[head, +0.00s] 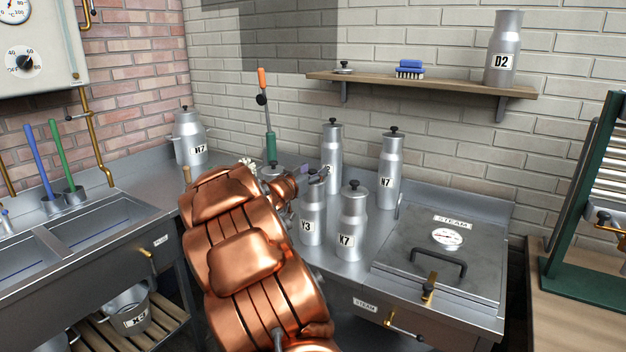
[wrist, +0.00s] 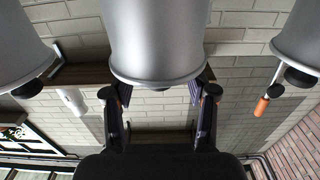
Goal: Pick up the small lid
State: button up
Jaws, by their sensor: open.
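A small grey lid (head: 343,68) with a black knob lies by itself at the left end of the wall shelf in the head view. My gripper (head: 318,175) is lower, over the counter by the top of churn Y3 (head: 312,222), well below and apart from that lid. My gripper hides the top of Y3. In the wrist view, which looks upside down, the open fingers (wrist: 160,95) show on both sides of the near end of a grey churn (wrist: 157,40). I cannot tell if they touch it. Nothing is seen held.
The shelf (head: 440,83) also bears a blue brush (head: 410,69) and churn D2 (head: 503,50), which has no lid. Lidded churns K7 (head: 351,225) and N7 (head: 388,170) crowd the counter near my gripper. An orange-handled tool (head: 264,100) stands to the left.

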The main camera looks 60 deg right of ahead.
jog(key=shift+d, duration=0.15)
jog(key=shift+c, duration=0.4)
grip_shut()
